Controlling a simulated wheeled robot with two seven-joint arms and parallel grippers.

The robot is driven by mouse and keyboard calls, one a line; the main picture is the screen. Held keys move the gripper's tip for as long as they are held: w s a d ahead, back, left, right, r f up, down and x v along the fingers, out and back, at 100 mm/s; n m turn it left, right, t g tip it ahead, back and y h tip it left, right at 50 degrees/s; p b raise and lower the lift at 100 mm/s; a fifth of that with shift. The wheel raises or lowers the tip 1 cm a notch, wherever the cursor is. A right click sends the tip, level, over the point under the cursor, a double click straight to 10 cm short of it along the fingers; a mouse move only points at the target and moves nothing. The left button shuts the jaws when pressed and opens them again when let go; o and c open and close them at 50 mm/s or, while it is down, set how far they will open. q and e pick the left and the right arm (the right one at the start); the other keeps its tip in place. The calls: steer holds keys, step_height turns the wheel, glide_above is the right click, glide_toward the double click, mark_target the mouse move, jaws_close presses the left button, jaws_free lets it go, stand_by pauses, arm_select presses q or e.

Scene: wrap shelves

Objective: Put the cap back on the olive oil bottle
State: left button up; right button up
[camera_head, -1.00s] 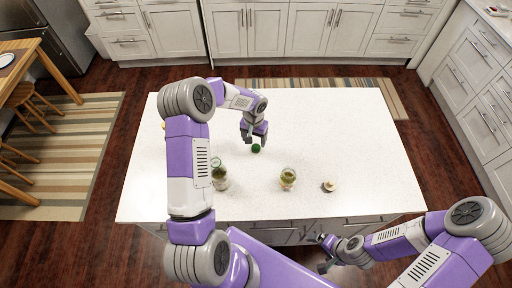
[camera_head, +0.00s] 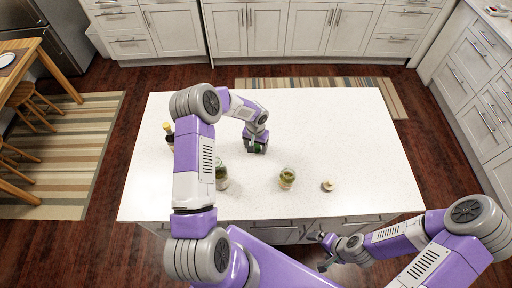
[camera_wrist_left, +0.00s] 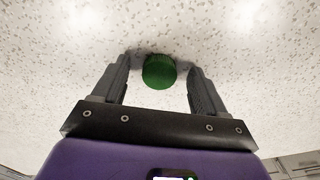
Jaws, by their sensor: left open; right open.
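A round green cap (camera_wrist_left: 159,72) lies on the white counter, between the fingertips of my left gripper (camera_wrist_left: 163,66) in the left wrist view. That gripper is open, with a visible gap between the cap and the right finger. In the head view the cap is mostly hidden by the gripper (camera_head: 256,148). A dark bottle with a yellowish top (camera_head: 169,136) stands at the counter's left, partly behind my left arm. A glass container with green contents (camera_head: 221,178) stands nearer. I cannot tell which is the olive oil bottle. My right gripper (camera_head: 326,252) is open below the counter's front edge.
A glass jar (camera_head: 287,179) stands near the front middle of the counter (camera_head: 345,130). A small pale round object (camera_head: 327,186) lies right of it. The counter's right and back areas are clear.

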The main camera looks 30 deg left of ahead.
mark_target(256, 147)
arm_select(q)
steer(key=c, duration=1.1)
step_height(256, 147, up, 10)
steer(key=shift+b, duration=0.5)
